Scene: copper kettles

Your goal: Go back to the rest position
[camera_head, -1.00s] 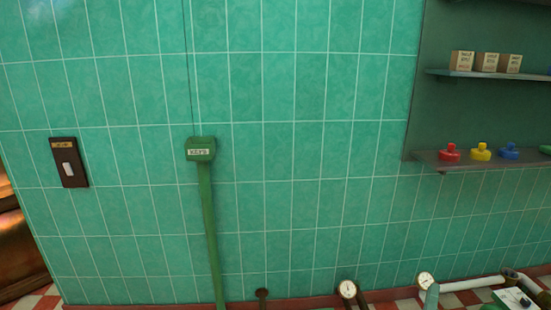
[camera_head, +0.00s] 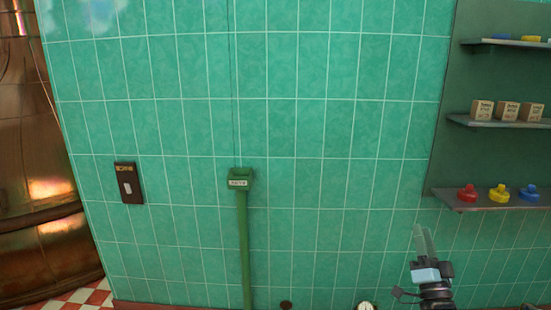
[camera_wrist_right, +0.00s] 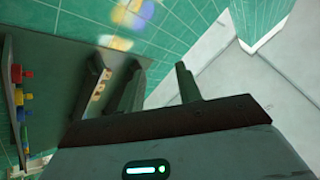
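My right gripper (camera_head: 424,240) rises upright at the lower right of the head view, in front of the green tiled wall (camera_head: 310,130) and left of the lowest shelf. In the right wrist view its two dark fingers (camera_wrist_right: 158,88) stand apart with a gap between them and nothing held. My left gripper is in neither view.
A dark shelf unit at right holds small boxes (camera_head: 508,110) and red, yellow and blue pieces (camera_head: 499,193). A green post (camera_head: 244,245) and a switch plate (camera_head: 129,183) are on the wall. A large copper vessel (camera_head: 35,150) stands at far left.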

